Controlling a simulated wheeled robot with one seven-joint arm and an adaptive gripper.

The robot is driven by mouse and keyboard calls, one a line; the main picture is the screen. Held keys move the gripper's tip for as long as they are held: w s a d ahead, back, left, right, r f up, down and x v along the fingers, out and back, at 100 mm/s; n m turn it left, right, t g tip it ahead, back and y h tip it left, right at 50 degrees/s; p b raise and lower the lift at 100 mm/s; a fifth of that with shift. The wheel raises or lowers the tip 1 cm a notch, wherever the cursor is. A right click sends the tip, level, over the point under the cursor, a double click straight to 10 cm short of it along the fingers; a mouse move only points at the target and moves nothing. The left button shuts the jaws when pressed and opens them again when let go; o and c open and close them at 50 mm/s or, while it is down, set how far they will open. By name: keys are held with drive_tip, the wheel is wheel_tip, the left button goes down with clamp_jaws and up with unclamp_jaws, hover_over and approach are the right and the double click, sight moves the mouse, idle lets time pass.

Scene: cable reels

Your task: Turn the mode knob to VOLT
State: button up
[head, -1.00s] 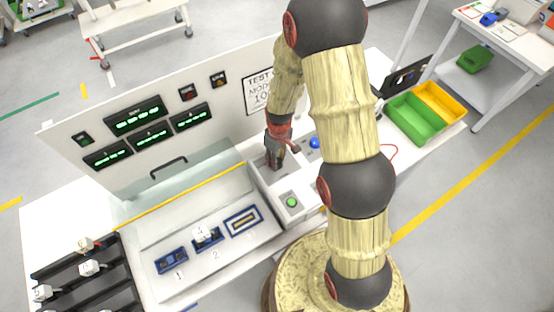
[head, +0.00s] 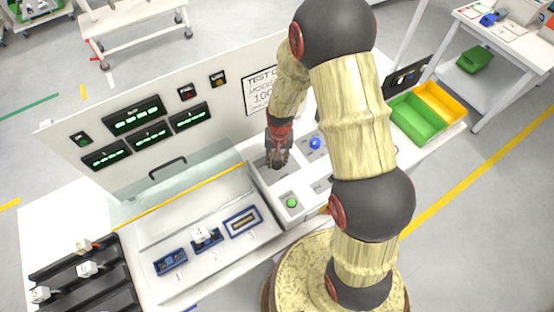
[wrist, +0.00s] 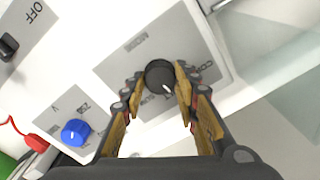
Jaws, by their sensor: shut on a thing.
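The mode knob (wrist: 158,72) is a round black knob with a white pointer mark, on a grey label plate (wrist: 118,62) marked MODE. In the wrist view the pointer mark is at the knob's lower right edge. The labels around the knob are partly covered by my fingers, and I cannot read which one the mark points at. My gripper (wrist: 160,82) has a finger on each side of the knob and is shut on it. In the head view my gripper (head: 278,163) is down at the white panel and hides the knob.
A blue knob (wrist: 75,132) sits beside the mode plate; a black switch (wrist: 8,47) marked OFF is farther left. A green button (head: 292,202) is on the panel's near end. Green displays (head: 133,116) are on the upright board. Green and yellow bins (head: 416,118) stand at right.

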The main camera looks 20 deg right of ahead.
drive_tip(key=shift+m, duration=0.6)
drive_tip(key=o, duration=1.2)
drive_tip(key=shift+c, duration=0.2)
wheel_tip(320, 180, up, 12)
drive_tip(key=shift+d, duration=0.2)
drive_tip(key=shift+s, duration=0.1)
